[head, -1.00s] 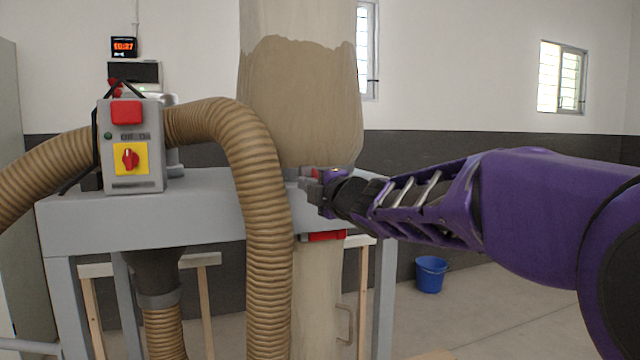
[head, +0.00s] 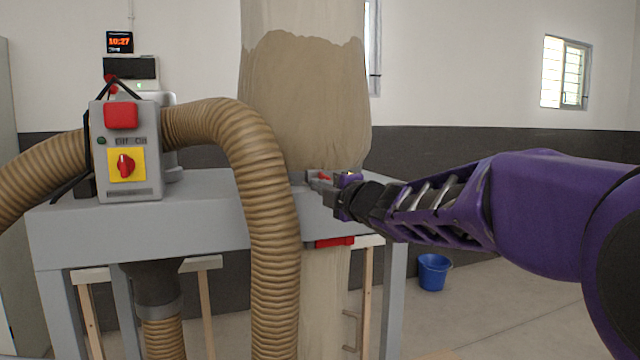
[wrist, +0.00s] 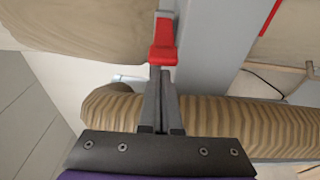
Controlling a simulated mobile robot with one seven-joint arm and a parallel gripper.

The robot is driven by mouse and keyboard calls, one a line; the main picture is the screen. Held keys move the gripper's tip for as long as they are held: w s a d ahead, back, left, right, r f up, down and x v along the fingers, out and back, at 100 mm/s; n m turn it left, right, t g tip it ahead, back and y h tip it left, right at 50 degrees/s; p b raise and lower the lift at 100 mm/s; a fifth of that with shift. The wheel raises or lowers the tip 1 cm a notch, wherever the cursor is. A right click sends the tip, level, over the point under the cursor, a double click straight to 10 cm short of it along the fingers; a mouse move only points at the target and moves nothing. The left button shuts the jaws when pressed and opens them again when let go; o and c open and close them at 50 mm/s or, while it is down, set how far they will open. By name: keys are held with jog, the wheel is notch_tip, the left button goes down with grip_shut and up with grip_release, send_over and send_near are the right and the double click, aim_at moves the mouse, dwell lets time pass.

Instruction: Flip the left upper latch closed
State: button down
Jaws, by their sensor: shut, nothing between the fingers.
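The red upper latch (head: 324,177) sits where the tan upper bag (head: 306,105) meets the grey machine body (head: 130,235). In the wrist view the red latch (wrist: 163,45) lies straight ahead of the fingertips, its lower end right at them. I cannot tell whether they touch. My gripper (wrist: 160,72) is shut with its two dark fingers together and nothing between them. In the head view my gripper (head: 322,190) reaches in from the right and partly hides the latch area. A lower red latch (head: 335,242) shows below the body's edge; it also shows in the wrist view (wrist: 269,17).
A ribbed brown hose (head: 262,200) curves down just left of the latches and runs close below my fingers in the wrist view. A switch box (head: 126,150) stands at the left. A blue bucket (head: 433,272) is on the floor at the right.

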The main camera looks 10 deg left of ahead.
jog(key=shift+w+d, duration=0.2)
jog(key=shift+d, duration=0.1)
jog(key=shift+d+p, duration=0.25)
jog(key=shift+p, duration=0.05)
dwell(0.3)
